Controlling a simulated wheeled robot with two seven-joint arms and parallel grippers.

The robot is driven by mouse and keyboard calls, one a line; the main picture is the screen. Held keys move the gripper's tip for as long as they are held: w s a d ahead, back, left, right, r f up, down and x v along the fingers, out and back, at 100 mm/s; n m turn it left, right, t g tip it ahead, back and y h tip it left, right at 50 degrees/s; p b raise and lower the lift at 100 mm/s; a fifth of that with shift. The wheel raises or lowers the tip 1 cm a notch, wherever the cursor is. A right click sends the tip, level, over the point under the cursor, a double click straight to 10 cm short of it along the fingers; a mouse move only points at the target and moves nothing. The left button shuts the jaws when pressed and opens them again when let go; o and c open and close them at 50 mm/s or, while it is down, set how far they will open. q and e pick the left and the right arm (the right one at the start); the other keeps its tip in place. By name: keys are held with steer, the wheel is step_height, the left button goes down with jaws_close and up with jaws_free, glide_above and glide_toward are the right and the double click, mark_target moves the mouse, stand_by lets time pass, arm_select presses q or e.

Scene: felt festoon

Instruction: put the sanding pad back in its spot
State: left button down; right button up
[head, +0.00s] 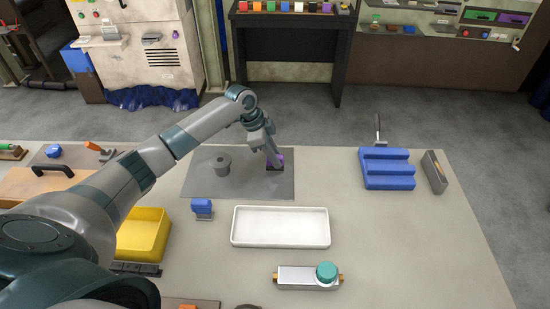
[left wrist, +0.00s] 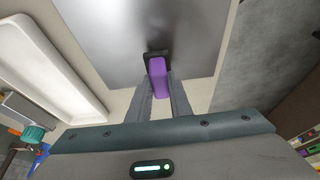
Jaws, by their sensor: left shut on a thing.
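The sanding pad (head: 276,162), as I take it, has a purple grip and a dark base. My left gripper (head: 271,153) is shut on it, over the right part of the grey mat (head: 204,184). In the left wrist view my left gripper (left wrist: 159,77) has its fingers on both sides of the purple grip (left wrist: 159,90), with the dark base beyond the fingertips, near the mat's edge. I cannot tell whether the base touches the mat. No marked spot for the pad is clear to me. My right gripper is not in view.
A grey cylinder (head: 222,162) stands on the mat's left part. A white tray (head: 280,242), a blue-topped tool (head: 202,208) and a yellow bin (head: 136,246) lie nearer. A blue stepped block (head: 387,180) stands right. The table between mat and stepped block is clear.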

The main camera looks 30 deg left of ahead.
arm_select(q)
steer(key=shift+f, duration=0.8)
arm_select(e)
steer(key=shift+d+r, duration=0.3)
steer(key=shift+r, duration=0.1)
arm_select(q)
steer(key=shift+f, duration=0.15)
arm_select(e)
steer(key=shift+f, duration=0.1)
arm_select(q)
steer(key=c, duration=1.6)
jaws_free()
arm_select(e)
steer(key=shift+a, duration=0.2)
